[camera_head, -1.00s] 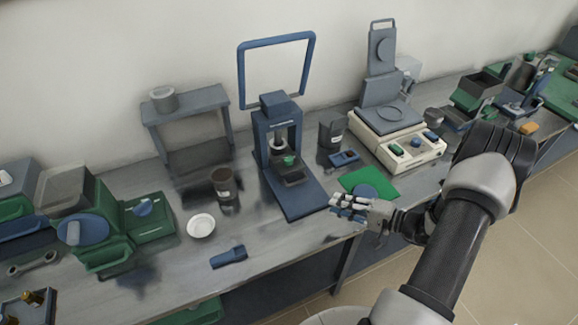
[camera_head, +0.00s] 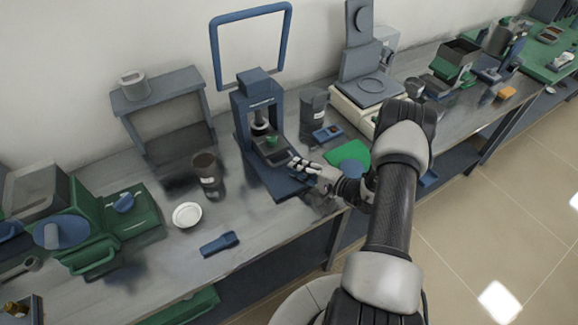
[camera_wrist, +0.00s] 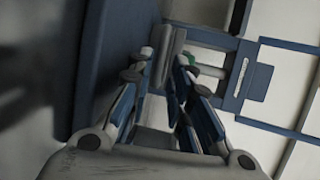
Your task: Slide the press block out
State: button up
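The blue press (camera_head: 259,100) stands on the bench with its base plate reaching toward the front edge. A dark press block (camera_head: 277,156) with a small green part on top sits low in the press opening. My gripper (camera_head: 292,162) is at the block's front right; I cannot tell whether it touches. In the wrist view my gripper's fingers (camera_wrist: 164,60) are apart, with a grey bar-like piece (camera_wrist: 172,48) just past or between the tips. The press frame (camera_wrist: 256,80) and a bit of green lie beyond; the block is partly hidden by the fingers.
A dark cup (camera_head: 207,170), a white dish (camera_head: 187,214) and a blue tool (camera_head: 219,243) lie left of the press. A grey canister (camera_head: 313,103) and a green mat (camera_head: 350,152) are to its right.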

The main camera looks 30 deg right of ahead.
aim_at(289, 170)
jog(key=shift+x, duration=2.05)
jog(key=shift+c, duration=0.3)
grip_shut()
jog(key=shift+s, duration=0.15)
